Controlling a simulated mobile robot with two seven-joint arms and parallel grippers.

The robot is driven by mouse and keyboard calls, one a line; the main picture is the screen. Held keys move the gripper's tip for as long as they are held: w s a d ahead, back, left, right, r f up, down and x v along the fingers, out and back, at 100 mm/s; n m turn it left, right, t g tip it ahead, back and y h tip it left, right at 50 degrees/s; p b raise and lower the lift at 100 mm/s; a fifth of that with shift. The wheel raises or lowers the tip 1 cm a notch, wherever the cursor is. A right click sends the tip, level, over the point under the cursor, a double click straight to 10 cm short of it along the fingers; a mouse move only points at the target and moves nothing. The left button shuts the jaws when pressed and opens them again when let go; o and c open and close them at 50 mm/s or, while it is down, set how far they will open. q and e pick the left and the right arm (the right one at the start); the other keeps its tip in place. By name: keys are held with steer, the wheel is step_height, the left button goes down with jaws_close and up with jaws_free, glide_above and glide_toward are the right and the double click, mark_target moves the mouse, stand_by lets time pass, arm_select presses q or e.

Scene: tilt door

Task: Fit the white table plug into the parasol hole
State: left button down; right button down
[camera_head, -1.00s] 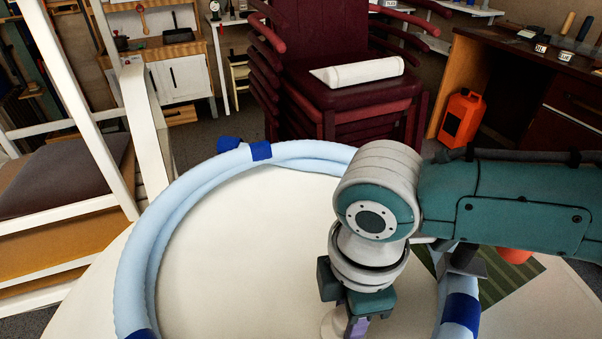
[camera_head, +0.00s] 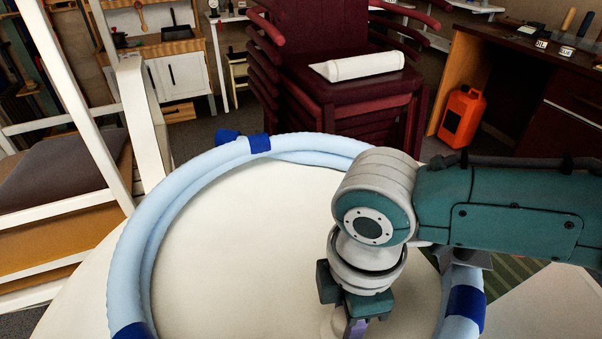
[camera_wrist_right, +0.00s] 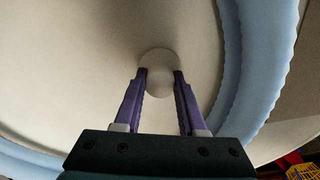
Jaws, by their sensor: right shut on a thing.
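The white table plug (camera_wrist_right: 159,75) is a small round pale piece between my right fingertips in the right wrist view. It also shows in part at the bottom of the head view (camera_head: 330,322), left of the fingers. My right gripper (camera_wrist_right: 160,78) has purple fingers and is shut on the plug, over the cream round table (camera_head: 235,235). The parasol hole is not visible; the plug, gripper and arm cover that part of the table. I cannot tell whether the plug sits in the hole. My left gripper is not in view.
A light-blue hose ring (camera_head: 175,205) with dark-blue bands lies around the tabletop. Stacked dark-red chairs (camera_head: 330,50) stand behind, with a white roll (camera_head: 358,67) on the seat. An orange canister (camera_head: 461,118) stands back right. The tabletop left of my arm is clear.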

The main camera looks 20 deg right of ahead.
steer(key=shift+f, duration=0.35)
steer(key=shift+c, duration=2)
jaws_free()
steer(key=shift+r, duration=0.15)
step_height(320, 180, up, 8)
steer(key=p, duration=0.3)
steer(key=shift+r, duration=0.9)
